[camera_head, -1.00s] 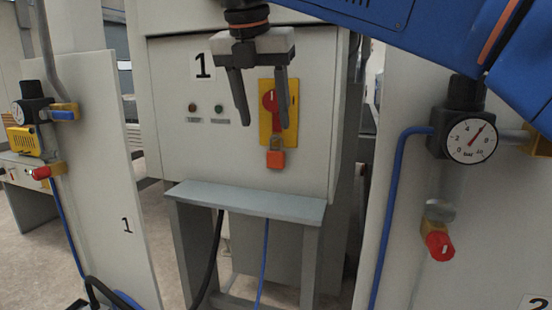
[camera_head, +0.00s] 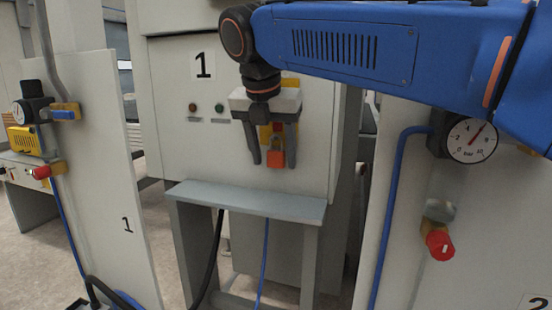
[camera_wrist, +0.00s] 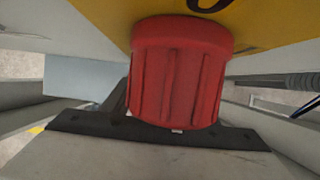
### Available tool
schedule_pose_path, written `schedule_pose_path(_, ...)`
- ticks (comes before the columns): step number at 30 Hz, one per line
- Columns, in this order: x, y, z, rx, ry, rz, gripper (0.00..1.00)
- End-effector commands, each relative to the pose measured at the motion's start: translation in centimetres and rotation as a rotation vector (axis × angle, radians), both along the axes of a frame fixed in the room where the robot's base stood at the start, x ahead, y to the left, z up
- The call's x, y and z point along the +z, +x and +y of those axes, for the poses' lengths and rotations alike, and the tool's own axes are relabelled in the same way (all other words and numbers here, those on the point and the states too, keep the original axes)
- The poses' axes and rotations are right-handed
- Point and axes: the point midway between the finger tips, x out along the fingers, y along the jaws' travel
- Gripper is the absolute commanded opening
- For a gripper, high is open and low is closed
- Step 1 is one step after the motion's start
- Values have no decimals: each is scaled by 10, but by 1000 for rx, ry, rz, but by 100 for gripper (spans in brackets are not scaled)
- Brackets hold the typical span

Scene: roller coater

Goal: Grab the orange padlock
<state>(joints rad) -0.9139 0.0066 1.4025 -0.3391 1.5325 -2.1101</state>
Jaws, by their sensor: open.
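The orange padlock (camera_head: 275,157) hangs on the front of the cabinet marked 1, below the yellow switch plate (camera_head: 290,82). In the head view my gripper (camera_head: 273,163) is open, fingers pointing down, one on each side of the padlock in the picture. I cannot tell how far in front of the padlock the fingers are. The gripper body covers most of the yellow plate. In the wrist view a red knob (camera_wrist: 178,75) on the yellow plate (camera_wrist: 270,22) fills the middle, close to the camera. The padlock does not show clearly there.
A grey shelf (camera_head: 245,202) juts out below the padlock. A panel with a pressure gauge (camera_head: 472,139) and a red-capped valve (camera_head: 439,244) stands at the right. Another panel (camera_head: 100,170) stands at the left. Two indicator buttons (camera_head: 205,107) are left of my gripper.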

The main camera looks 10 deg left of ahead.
Motion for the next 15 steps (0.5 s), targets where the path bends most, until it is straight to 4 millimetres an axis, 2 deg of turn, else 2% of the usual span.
schedule_pose_path(6, 0, 0, 0, 0, 0, 0, 53)
schedule_pose_path(8, 0, 0, 0, 0, 0, 0, 41)
schedule_pose_path(12, 0, 0, 0, 0, 0, 0, 8)
schedule_pose_path(15, 0, 0, 0, 0, 0, 0, 6)
